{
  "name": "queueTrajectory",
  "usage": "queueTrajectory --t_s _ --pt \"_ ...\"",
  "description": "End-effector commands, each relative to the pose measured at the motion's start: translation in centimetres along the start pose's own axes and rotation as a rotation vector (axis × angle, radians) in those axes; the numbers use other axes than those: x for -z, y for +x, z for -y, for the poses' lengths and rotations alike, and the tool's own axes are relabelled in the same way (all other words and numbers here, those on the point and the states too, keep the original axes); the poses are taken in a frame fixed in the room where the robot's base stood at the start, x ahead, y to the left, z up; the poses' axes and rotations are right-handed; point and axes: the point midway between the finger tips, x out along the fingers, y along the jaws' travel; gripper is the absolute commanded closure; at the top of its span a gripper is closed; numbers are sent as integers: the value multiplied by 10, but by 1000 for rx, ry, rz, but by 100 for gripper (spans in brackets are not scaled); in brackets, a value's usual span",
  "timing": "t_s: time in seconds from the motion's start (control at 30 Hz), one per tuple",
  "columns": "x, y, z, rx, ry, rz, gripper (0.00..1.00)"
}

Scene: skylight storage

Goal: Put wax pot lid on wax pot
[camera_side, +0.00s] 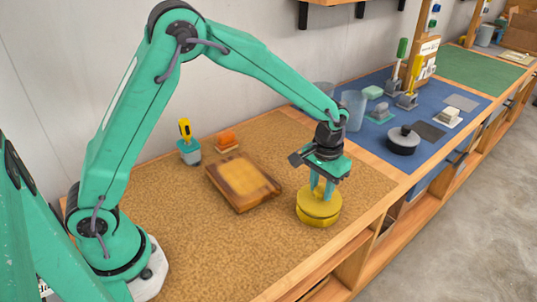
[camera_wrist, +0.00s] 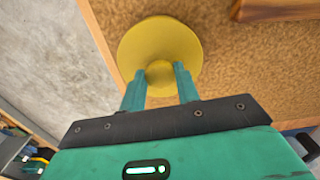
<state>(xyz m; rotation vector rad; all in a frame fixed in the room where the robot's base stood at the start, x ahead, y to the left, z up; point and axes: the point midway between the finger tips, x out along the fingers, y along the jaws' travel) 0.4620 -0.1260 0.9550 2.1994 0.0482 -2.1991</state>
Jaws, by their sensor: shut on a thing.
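The yellow wax pot (camera_side: 318,219) stands upright on the cork-coloured mat near the front edge of the bench. The yellow wax pot lid (camera_side: 308,195) lies level on top of it, with no clear gap visible between them. My gripper (camera_side: 322,192) points down from above and is shut on the lid's knob. In the wrist view the round lid (camera_wrist: 145,40) fills the space ahead of my gripper (camera_wrist: 160,74), and its knob sits between the two fingertips. The lid hides the pot in the wrist view.
A wooden tray-like block (camera_side: 240,181) lies left of the pot and also shows in the wrist view (camera_wrist: 280,10). A teal cup with a yellow-handled tool (camera_side: 188,149) and an orange block (camera_side: 226,140) stand behind.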

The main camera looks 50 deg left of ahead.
Motion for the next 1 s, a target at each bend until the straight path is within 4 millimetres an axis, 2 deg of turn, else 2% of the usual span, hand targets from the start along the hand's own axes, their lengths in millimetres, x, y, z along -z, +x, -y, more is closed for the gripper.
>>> queueTrajectory --t_s 1.0 --pt "0 10 0 0 0 0 100"
